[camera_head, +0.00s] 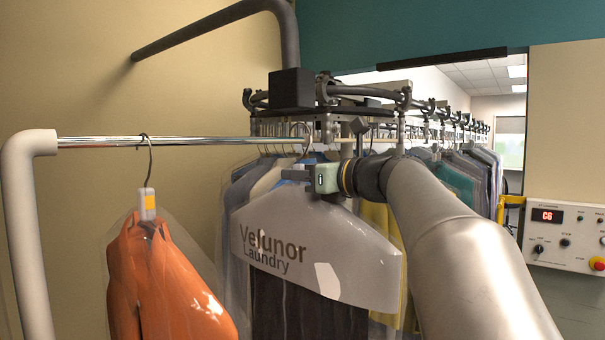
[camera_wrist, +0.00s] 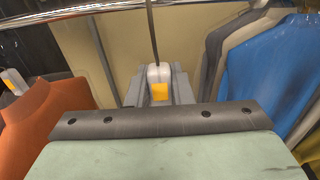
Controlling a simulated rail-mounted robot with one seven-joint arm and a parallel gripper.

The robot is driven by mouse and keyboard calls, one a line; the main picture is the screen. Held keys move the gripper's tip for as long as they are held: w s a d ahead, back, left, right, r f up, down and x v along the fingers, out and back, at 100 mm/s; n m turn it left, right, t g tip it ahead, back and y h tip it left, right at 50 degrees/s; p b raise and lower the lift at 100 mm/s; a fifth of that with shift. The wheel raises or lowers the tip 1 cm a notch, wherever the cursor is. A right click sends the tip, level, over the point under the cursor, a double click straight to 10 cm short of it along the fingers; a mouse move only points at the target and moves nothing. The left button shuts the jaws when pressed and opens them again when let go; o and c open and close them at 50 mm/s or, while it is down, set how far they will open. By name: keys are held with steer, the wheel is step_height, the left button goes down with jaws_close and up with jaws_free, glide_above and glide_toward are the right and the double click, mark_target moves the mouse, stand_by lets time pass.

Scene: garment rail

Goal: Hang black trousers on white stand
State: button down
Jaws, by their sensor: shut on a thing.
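The black trousers (camera_head: 290,305) hang below a white cover printed "Velunor Laundry" (camera_head: 315,250), in the middle of the head view. My gripper (camera_head: 300,174) is shut at the top of this hanger, just below its wire hook. In the wrist view my gripper (camera_wrist: 158,88) closes around a white hanger block (camera_wrist: 155,73) with a yellow tag, its wire running upward. The white stand (camera_head: 28,230) is at the left, with a chrome rail (camera_head: 210,141) running right from it. The hook is close to the rail's right part; I cannot tell whether it rests on it.
An orange garment (camera_head: 165,285) hangs on the rail at left, and its orange side (camera_wrist: 45,120) shows in the wrist view. Several garments hang on the dark conveyor (camera_head: 365,95) behind; a blue one (camera_wrist: 262,70) is near my gripper. The rail between the two hangers is clear. A control panel (camera_head: 565,235) is at right.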

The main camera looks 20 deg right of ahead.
steer(key=shift+w+a+r+p, duration=0.25)
steer(key=shift+w+a+p, duration=0.15)
steer(key=shift+w, duration=0.2)
steer(key=shift+w+a+r+p, duration=0.3)
steer(key=shift+w+p, duration=0.15)
steer(key=shift+w, duration=0.1)
steer(key=shift+f, duration=0.1)
steer(key=shift+w, duration=0.1)
steer(key=shift+p+x, duration=1)
steer(key=shift+x, duration=1.5)
steer(key=shift+a+f+b, duration=0.1)
steer(key=shift+f+b, duration=1)
steer(key=shift+f, duration=0.2)
steer(key=c, duration=1.2)
jaws_free()
steer(key=shift+f, duration=0.15)
